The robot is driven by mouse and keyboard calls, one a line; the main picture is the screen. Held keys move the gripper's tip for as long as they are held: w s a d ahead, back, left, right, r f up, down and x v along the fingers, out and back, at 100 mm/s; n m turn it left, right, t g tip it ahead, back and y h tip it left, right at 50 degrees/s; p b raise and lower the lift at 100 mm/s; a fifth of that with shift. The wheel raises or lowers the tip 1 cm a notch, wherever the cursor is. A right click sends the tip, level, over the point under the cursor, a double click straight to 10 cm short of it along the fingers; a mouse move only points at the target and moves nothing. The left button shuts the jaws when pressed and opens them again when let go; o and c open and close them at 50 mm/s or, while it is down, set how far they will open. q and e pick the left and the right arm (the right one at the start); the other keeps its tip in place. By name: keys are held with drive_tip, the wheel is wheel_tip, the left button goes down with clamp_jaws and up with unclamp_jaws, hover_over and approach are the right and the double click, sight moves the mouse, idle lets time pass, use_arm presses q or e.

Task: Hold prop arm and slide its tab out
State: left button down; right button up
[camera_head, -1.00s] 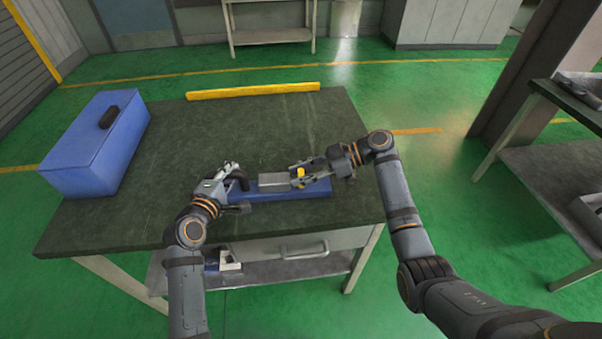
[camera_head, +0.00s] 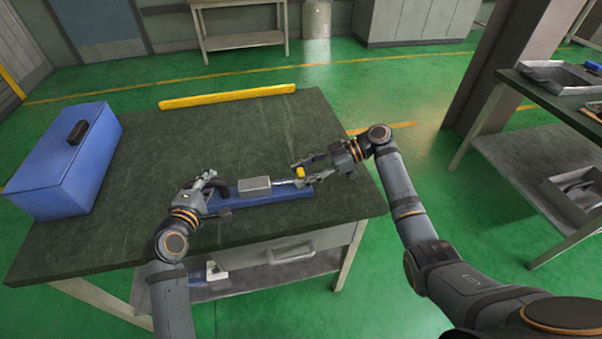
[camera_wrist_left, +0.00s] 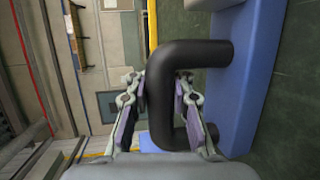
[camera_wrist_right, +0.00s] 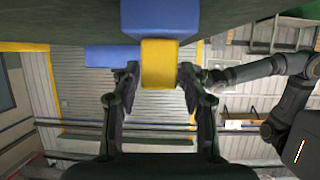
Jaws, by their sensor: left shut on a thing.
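A blue base (camera_head: 270,204) lies on the dark table top, with a grey block (camera_head: 255,187) on it. A thin light strip reaches from the block towards a yellow tab grip (camera_head: 300,173). My left gripper (camera_head: 211,184) is shut on the black bent bar (camera_wrist_left: 200,53) at the base's left end; the bar runs between its fingers in the left wrist view.
A blue box (camera_head: 65,165) with a black handle stands at the table's left. A yellow strip (camera_head: 228,96) lies along the far edge. The table top (camera_head: 225,135) between them is clear. A side table with trays (camera_head: 560,77) stands at the right.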

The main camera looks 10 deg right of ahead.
drive_tip(key=shift+o, duration=0.6)
drive_tip(key=shift+a, duration=0.1)
drive_tip(key=v, duration=1.2)
use_arm(q)
drive_tip(key=c, duration=1.1)
unclamp_jaws()
